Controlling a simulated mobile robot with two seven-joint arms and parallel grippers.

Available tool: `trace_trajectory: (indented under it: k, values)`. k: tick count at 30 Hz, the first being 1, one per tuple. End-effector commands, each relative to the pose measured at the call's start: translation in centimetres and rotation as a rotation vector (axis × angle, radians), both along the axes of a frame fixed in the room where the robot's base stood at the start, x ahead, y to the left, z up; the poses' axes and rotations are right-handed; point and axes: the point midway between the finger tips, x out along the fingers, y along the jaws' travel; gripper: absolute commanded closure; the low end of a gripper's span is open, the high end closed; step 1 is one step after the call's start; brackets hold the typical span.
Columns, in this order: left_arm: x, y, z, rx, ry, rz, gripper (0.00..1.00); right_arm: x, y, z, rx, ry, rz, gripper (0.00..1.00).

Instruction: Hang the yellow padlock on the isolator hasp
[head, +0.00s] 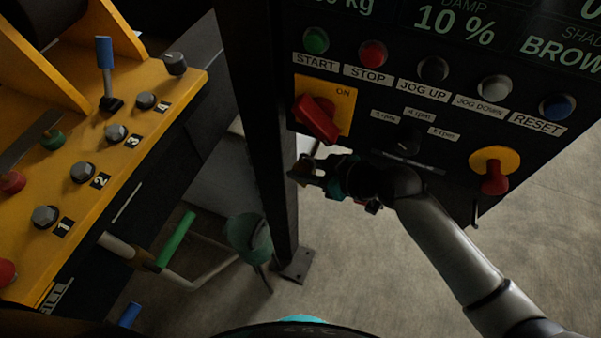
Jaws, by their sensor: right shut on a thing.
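The isolator is a red rotary handle (317,118) on a yellow plate (342,97) marked ON, at the lower left of the dark control panel. My right gripper (304,171) is just below it, beside the dark post, with its fingers pointing left. It is shut on a small, dim brownish-yellow thing, which I take for the yellow padlock; its body is mostly hidden by the fingers. A thin dark piece shows between the gripper and the isolator; I cannot tell whether it is the shackle or the hasp. My left gripper is not in view.
The control panel (455,150) carries several buttons and a red knob on a yellow disc (494,170). A dark upright post (262,120) stands close left of my right gripper. A yellow console (130,120) with knobs and a blue-handled lever (105,60) is at left.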

Motion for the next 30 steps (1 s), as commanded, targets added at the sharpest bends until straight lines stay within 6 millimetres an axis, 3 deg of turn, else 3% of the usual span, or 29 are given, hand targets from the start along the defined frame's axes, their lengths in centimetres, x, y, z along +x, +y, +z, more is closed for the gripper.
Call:
trace_trajectory:
  k: [15, 30]
  values:
    - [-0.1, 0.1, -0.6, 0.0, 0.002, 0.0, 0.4, 2.9, -0.9, -0.5, 0.0, -0.003, 0.0, 1.0]
    - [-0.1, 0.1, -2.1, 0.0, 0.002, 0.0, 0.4, 3.8, -1.2, -1.2, 0.001, -0.002, 0.0, 1.0]
